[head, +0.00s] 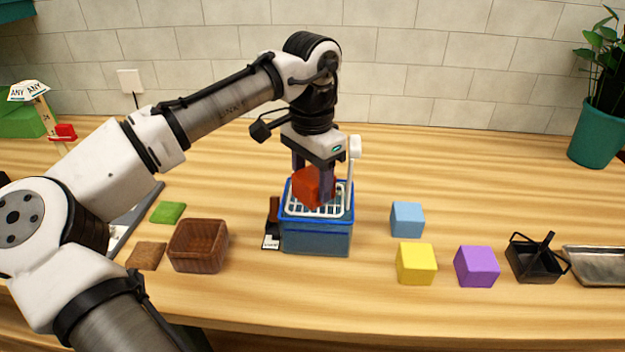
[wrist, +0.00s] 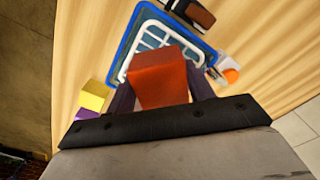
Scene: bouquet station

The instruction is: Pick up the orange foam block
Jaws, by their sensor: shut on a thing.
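The orange foam block (head: 309,187) is a red-orange cube between the fingers of my gripper (head: 314,186). My gripper is shut on it just above a blue bin (head: 316,240) with a white grid (head: 330,209) in its top. In the wrist view the block (wrist: 158,78) fills the space between my two dark fingers (wrist: 155,95), with the white grid (wrist: 150,38) behind it. I cannot tell whether the block touches the grid.
A brown wooden bowl (head: 198,246) stands left of the bin. Blue (head: 407,219), yellow (head: 416,264) and purple (head: 477,266) blocks stand to the right, then a black caddy (head: 534,260) and a metal tray (head: 598,264). A dark item with a label (head: 272,225) is against the bin's left side.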

